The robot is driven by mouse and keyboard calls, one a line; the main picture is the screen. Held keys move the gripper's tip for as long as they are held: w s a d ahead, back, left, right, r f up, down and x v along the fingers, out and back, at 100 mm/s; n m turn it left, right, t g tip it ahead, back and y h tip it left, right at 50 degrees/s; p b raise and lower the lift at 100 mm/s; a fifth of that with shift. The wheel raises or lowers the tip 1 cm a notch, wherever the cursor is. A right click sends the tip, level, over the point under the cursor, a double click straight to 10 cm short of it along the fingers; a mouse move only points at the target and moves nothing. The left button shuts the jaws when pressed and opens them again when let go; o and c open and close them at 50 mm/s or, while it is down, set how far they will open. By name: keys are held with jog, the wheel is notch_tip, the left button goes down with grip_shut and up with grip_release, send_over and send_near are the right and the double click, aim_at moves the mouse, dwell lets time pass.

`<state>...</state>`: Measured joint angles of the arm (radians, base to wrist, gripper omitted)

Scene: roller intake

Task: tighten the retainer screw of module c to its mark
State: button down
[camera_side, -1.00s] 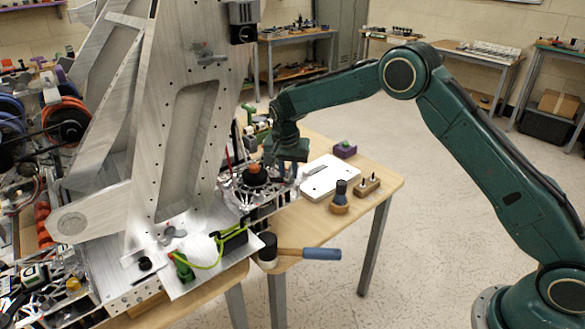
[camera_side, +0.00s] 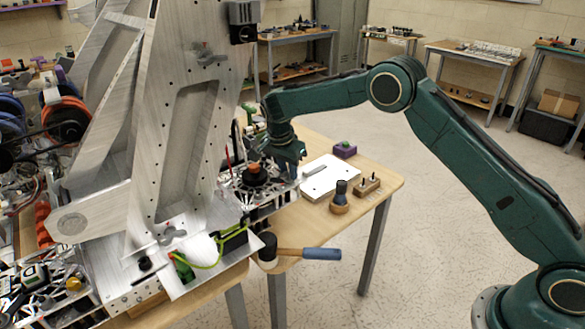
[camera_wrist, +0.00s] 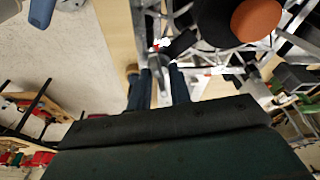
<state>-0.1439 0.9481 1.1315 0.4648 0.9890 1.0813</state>
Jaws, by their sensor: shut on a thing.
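My gripper (camera_side: 286,152) is low over the metal frame module (camera_side: 262,190) at the table's inner side. In the wrist view its two dark blue fingers (camera_wrist: 159,92) stand either side of a narrow grey metal piece (camera_wrist: 161,78) and are shut on it. I cannot tell whether this piece is the retainer screw of module c; no label or mark is readable. An orange-topped black knob (camera_side: 254,172) sits on the frame, just left of my gripper. It also shows at the top right of the wrist view (camera_wrist: 256,20).
The tall silver bracket (camera_side: 185,130) stands close on the left. A white plate (camera_side: 327,177), a purple block (camera_side: 345,151), a black-topped wooden piece (camera_side: 340,197) and a pegged wooden block (camera_side: 367,186) lie to the right.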

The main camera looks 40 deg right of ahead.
dwell(0.3)
jog(key=shift+m+g, duration=0.3)
jog(key=shift+m, duration=0.8)
jog(key=c, duration=1.5)
grip_release()
jog(key=v, duration=0.7)
